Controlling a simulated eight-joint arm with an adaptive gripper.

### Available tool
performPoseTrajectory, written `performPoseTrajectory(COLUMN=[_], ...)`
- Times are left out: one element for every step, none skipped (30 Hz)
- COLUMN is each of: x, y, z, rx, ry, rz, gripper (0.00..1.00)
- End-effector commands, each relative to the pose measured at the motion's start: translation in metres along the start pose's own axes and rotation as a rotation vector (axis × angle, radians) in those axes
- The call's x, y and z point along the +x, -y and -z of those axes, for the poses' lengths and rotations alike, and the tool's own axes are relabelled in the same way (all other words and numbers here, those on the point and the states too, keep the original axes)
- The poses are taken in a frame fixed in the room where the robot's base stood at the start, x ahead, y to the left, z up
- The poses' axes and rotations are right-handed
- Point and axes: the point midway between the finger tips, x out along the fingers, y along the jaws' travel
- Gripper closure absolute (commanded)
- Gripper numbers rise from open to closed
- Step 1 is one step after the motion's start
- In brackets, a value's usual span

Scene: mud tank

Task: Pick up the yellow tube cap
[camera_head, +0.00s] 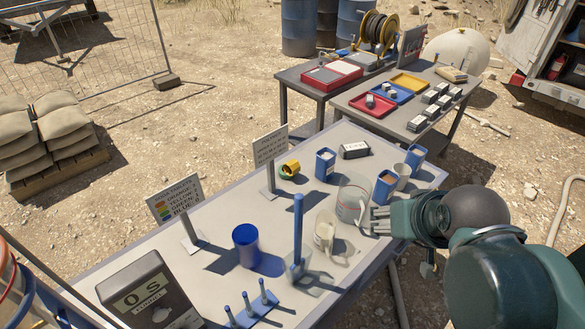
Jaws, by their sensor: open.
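The clear beaker (353,198), a cream jug (325,232) and a blue container (325,163) stand between my gripper and the yellow piece. A tall blue post (298,230) and a blue cup (246,245) stand nearer. The sign (270,148) rises close by.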

Motion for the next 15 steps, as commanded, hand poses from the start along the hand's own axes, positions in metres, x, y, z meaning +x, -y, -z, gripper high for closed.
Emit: performPoseTrajectory(x=[0.000,0.000,0.000,0.000,0.001,0.001,0.001,0.002,0.002,0.003,0.004,0.005,0.006,0.007,0.008], y=[0.000,0.000,0.000,0.001,0.001,0.001,0.002,0.002,0.003,0.004,0.005,0.006,0.007,0.008,0.010], z=[0.000,0.001,0.001,0.002,0.003,0.004,0.006,0.008,0.011,0.014,0.017,0.021,0.025,0.029,0.034], rx=[0.001,0.002,0.005,0.008,0.013,0.020,0.028,0.038,0.052,0.065,0.080,0.102,0.120,0.139,0.166], ry=[0.000,0.000,0.001,0.001,0.002,0.003,0.004,0.005,0.007,0.008,0.010,0.013,0.015,0.018,0.022], rz=[0.000,0.000,0.001,0.001,0.002,0.003,0.004,0.005,0.007,0.008,0.010,0.013,0.015,0.017,0.019], gripper=[0.52,0.52,0.52,0.52,0.52,0.52,0.52,0.52,0.52,0.52,0.52,0.52,0.52,0.52,0.52])
